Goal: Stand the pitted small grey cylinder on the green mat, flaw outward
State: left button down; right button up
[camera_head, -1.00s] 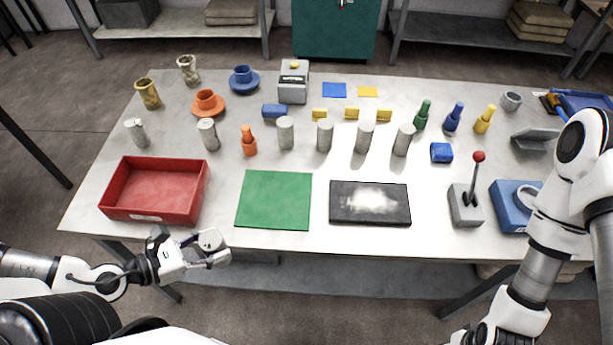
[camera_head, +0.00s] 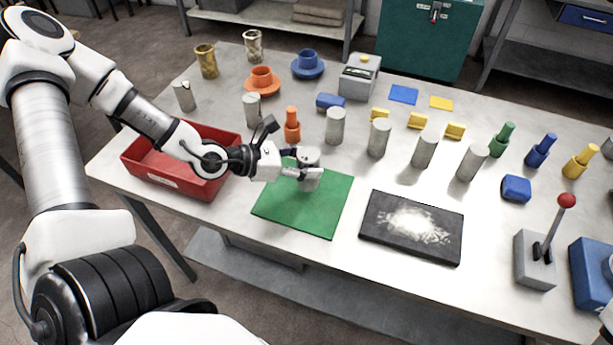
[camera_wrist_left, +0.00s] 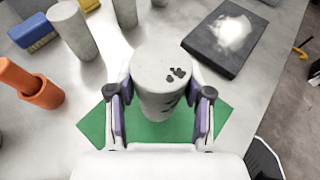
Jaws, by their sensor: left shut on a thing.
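My left gripper (camera_head: 311,177) is shut on a grey cylinder (camera_wrist_left: 158,65) over the far part of the green mat (camera_head: 300,211). The cylinder looks roughly upright; its top shows in the head view (camera_head: 307,154). My right gripper is out of view.
A red tray (camera_head: 160,181) stands left of the mat, under my left arm. A dark pad with a white patch (camera_head: 375,228) lies right of it. An orange peg-like piece (camera_head: 292,128) and several grey cylinders (camera_head: 379,138) stand behind. A red-knobbed lever (camera_head: 536,262) is at right.

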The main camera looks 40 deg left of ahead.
pick_arm(q)
jog(key=f, duration=0.2)
jog(key=s+f, duration=0.1)
jog(key=shift+a+f+b, duration=0.15)
jog(key=shift+a+b, duration=0.2)
jog(key=shift+b, duration=0.05)
jog(key=shift+w+d+f, duration=0.1)
jog(key=shift+w+f, duration=0.05)
jog(key=shift+w, duration=0.2)
jog(key=shift+d, duration=0.1)
jog(key=shift+f, duration=0.1)
jog(key=shift+c, duration=2.4)
grip_release()
jog(key=shift+s, duration=0.2)
jog(key=shift+w, duration=0.1)
